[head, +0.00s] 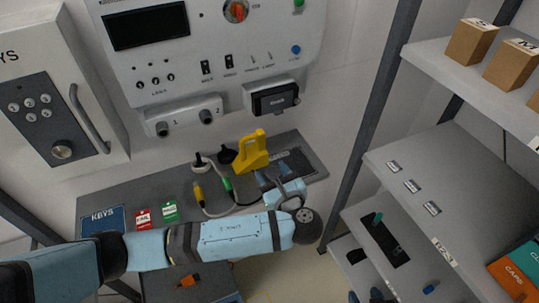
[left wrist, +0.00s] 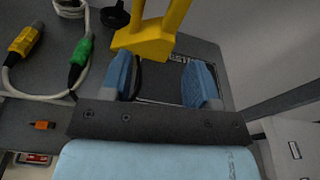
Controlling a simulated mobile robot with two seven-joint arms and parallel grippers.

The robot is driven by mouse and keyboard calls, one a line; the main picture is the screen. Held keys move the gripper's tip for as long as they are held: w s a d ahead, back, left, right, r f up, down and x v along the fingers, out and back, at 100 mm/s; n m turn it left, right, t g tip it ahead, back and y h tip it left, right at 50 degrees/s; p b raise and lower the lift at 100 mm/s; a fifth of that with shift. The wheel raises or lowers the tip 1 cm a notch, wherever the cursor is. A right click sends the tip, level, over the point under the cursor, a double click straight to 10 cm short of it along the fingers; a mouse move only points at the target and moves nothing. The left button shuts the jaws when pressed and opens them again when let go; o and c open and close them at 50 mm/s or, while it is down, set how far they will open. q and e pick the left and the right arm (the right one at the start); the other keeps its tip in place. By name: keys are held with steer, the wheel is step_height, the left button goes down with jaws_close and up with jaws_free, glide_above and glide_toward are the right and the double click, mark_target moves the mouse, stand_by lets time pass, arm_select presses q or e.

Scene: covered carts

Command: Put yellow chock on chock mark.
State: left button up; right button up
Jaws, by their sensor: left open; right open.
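The yellow chock (head: 251,151) is on the grey counter by the wall, below the control panel. In the left wrist view the chock (left wrist: 146,40) shows at the top, near the left of the two blue fingers. My left gripper (head: 272,177) is open just in front of the chock; its blue fingers (left wrist: 161,78) are spread with no object clamped between them. My right gripper (head: 366,297) shows only as blue fingertips at the bottom edge, open and far from the chock.
A dark labelled plate (head: 294,163) lies right of the chock. Cables with yellow (head: 198,191) and green (head: 227,184) plugs lie left of my left gripper. Red (head: 143,219) and green (head: 170,210) tags lie on the counter. A shelf rack (head: 440,165) stands at right.

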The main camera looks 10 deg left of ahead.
mark_target(258, 131)
arm_select(q)
steer(key=shift+w+d+r+m+t+y, duration=0.3)
steer(key=shift+w+r+m+t+y, duration=0.1)
steer(key=shift+w+r+m+t, duration=0.3)
steer(key=x, duration=0.8)
steer(key=shift+w+a+r+p, duration=0.1)
steer(key=shift+w+p, duration=0.05)
steer(key=shift+p, duration=0.2)
steer(key=shift+w+d+p+x, duration=0.15)
steer(key=shift+p+x, duration=0.1)
steer(key=shift+x, duration=1.1)
steer(key=shift+w+d+p+x, duration=0.15)
steer(key=shift+p+x, duration=0.1)
steer(key=shift+x, duration=1.05)
steer(key=shift+s, duration=0.1)
jaws_close()
